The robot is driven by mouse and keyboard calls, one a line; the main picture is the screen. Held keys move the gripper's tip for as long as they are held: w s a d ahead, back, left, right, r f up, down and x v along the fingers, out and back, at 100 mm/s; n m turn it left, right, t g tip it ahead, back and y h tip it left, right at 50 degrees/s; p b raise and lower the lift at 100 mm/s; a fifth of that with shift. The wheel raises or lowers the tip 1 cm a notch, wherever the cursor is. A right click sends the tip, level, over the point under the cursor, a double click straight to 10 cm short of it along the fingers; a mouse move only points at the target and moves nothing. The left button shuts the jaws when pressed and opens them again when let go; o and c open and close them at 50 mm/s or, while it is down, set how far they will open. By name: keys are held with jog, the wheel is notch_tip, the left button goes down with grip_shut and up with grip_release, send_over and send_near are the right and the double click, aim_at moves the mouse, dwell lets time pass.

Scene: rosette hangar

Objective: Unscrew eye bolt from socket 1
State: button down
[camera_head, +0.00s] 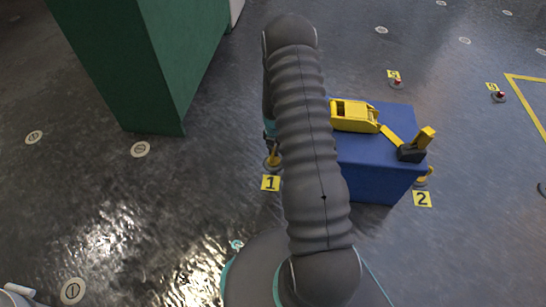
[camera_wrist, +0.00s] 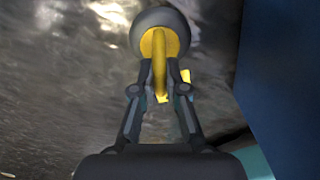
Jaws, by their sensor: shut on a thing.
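The yellow eye bolt (camera_wrist: 158,45) stands in the round grey socket 1 (camera_wrist: 172,15) at the top of the wrist view. My gripper (camera_wrist: 160,88) is shut on its ring, with one dark finger on each side. In the head view the eye bolt (camera_head: 273,158) shows small beside my arm, just above the yellow label 1 (camera_head: 270,183). My arm hides most of my gripper there. I cannot tell how far the bolt is threaded in.
A blue block (camera_head: 375,170) stands close on the right, with a yellow toy-like machine (camera_head: 355,117) on top. Label 2 (camera_head: 422,199) lies past it. A tall green cabinet (camera_head: 150,60) stands at the back left. Several floor sockets dot the open floor.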

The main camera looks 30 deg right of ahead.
jog(key=shift+n, duration=0.9)
jog(key=c, duration=1.1)
grip_release()
jog(key=shift+c, duration=0.2)
jog(key=shift+r+p, duration=1.05)
jog(key=shift+r, duration=0.95)
